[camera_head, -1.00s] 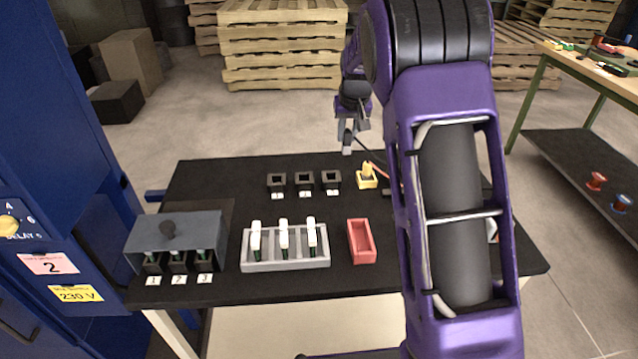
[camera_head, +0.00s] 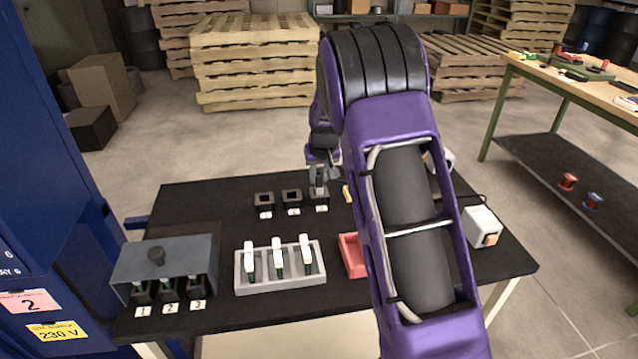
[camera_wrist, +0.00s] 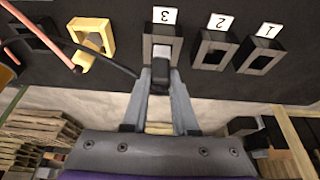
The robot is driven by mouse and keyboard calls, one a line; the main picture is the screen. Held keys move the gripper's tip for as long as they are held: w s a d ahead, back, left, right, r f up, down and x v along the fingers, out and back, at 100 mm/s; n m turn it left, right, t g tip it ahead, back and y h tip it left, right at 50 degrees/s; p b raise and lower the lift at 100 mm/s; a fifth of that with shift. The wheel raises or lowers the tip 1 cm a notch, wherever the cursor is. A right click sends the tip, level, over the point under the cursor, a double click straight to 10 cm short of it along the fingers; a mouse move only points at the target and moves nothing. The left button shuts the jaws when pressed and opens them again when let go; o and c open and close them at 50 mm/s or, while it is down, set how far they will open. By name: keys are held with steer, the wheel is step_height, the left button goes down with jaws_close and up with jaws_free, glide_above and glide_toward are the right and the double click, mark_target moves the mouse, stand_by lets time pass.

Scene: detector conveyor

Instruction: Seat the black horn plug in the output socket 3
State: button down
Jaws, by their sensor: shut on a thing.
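My gripper (camera_head: 318,187) is shut on the black horn plug (camera_wrist: 160,73), which shows as a dark block between the fingertips in the wrist view. A black cable runs from it to the upper left. The output socket 3 (camera_wrist: 163,44) is a dark square frame beside the white label 3. The plug overlaps the near side of its opening in the wrist view; I cannot tell how deep it sits. In the head view my gripper is right over socket 3 (camera_head: 319,203) and hides the plug.
Sockets 2 (camera_wrist: 216,50) and 1 (camera_wrist: 262,56) stand beside it, empty. A yellow socket (camera_wrist: 92,42) is on the other side. A grey rack (camera_head: 280,285) with white-topped pieces, a red tray (camera_head: 350,256), a grey-blue box (camera_head: 165,262) and a white switch box (camera_head: 482,227) stand on the black table.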

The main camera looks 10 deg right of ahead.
steer(key=shift+f, duration=1)
steer(key=shift+f, duration=0.1)
steer(key=shift+f, duration=0.15)
steer(key=c, duration=0.7)
jaws_free()
steer(key=shift+r, duration=0.2)
steer(key=shift+r, duration=0.3)
steer(key=p+v, duration=0.1)
steer(key=v, duration=1)
steer(key=shift+s+r, duration=0.15)
steer(key=shift+r, duration=0.1)
steer(key=shift+r, duration=0.1)
